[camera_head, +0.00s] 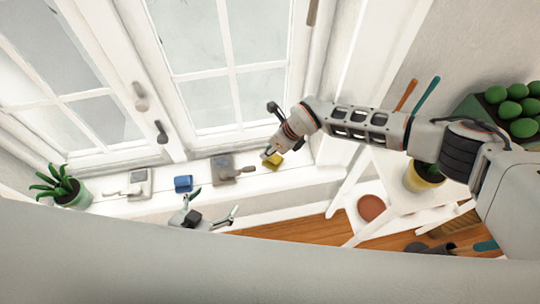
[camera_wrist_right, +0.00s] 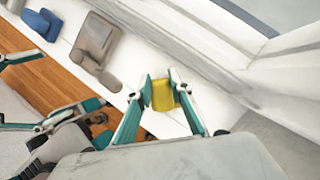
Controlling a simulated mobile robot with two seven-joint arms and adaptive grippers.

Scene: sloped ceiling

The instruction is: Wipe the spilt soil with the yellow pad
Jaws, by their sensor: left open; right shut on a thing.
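The yellow pad (camera_head: 274,161) is at the right part of the white window sill. My right gripper (camera_head: 268,155) is shut on it, and the pad shows between the two teal fingers in the right wrist view (camera_wrist_right: 162,96). The pad is at or just above the sill; I cannot tell whether it touches. My left gripper (camera_head: 213,204) is open and empty, in front of the sill near its middle. Its teal fingers also show at the left of the right wrist view. I cannot make out any spilt soil in either view.
On the sill, left of the pad, are a grey-brown handled tool (camera_head: 224,170), a blue block (camera_head: 183,183), a pale handled tool (camera_head: 138,184) and a potted plant (camera_head: 75,195). Windows rise behind. A white shelf (camera_head: 380,225) with a yellow pot (camera_head: 420,178) stands right.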

